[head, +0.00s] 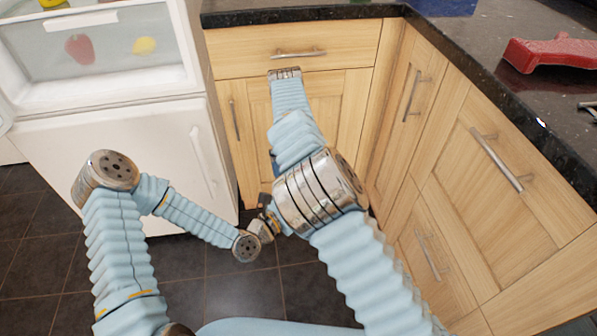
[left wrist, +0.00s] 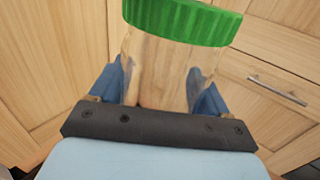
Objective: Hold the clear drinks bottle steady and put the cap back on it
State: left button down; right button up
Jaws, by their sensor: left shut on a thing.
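In the left wrist view, my left gripper (left wrist: 160,88) is shut on the clear drinks bottle (left wrist: 158,62), with one blue finger on each side of its see-through body. A green ribbed cap (left wrist: 184,20) shows at the bottle's upper end, tilted a little and partly cut off by the frame's top. I cannot tell whether it is screwed on or only resting there. In the head view, the bottle and cap are hidden behind my right arm. My right gripper is not visible in either view.
Wooden cabinets with metal handles (head: 299,54) stand close in front and to the right. A dark granite counter (head: 470,55) runs above them, with a red object (head: 548,54) on it. A white fridge (head: 120,160) stands at the left. Dark tiled floor (head: 240,297) lies below.

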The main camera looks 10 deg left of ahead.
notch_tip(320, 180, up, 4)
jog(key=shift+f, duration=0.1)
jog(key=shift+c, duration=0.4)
